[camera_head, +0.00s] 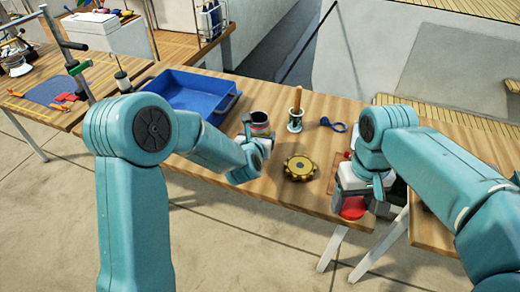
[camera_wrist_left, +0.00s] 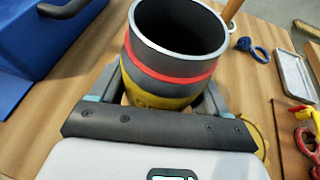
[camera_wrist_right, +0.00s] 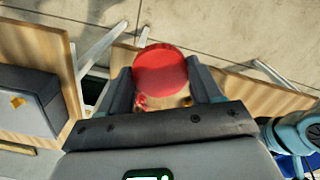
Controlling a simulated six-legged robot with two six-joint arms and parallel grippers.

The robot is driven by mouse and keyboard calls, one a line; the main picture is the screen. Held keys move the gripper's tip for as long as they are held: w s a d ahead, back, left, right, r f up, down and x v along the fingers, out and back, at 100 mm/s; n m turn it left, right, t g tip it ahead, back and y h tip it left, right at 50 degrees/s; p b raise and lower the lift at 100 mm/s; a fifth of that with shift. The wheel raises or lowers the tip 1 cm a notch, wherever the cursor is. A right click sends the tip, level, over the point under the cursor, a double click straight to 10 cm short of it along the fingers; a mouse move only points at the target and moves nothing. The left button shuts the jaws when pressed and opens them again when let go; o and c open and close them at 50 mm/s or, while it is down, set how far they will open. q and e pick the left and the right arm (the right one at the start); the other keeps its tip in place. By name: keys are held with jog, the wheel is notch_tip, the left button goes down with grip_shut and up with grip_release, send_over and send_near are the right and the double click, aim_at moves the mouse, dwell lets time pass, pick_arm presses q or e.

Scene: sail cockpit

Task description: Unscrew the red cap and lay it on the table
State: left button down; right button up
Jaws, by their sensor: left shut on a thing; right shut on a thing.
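The jar (camera_head: 260,119) is dark and open-topped, with a red band and a yellow lower part. It also shows in the left wrist view (camera_wrist_left: 175,68), close up and with its mouth uncovered. My left gripper (camera_head: 257,137) is shut around its lower part. The red cap (camera_head: 352,207) is apart from the jar, near the table's front edge at the right. My right gripper (camera_head: 351,199) is shut on it, and the cap shows between the fingers in the right wrist view (camera_wrist_right: 160,70). I cannot tell whether the cap touches the table (camera_head: 225,192).
A blue bin (camera_head: 188,92) stands left of the jar. A gold toothed disc (camera_head: 299,168) lies between the grippers. A wooden-handled tool (camera_head: 296,110) stands upright behind it, beside a blue looped item (camera_head: 334,125). Bare table lies in front of the disc.

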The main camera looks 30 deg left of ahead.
pick_arm(q)
notch_tip(320, 180, down, 5)
jog(key=shift+w+f, duration=0.1)
jog(key=shift+w, duration=0.05)
jog(key=shift+d, duration=0.1)
jog(key=shift+f+b, duration=0.1)
jog(key=shift+b, duration=0.25)
grip_release()
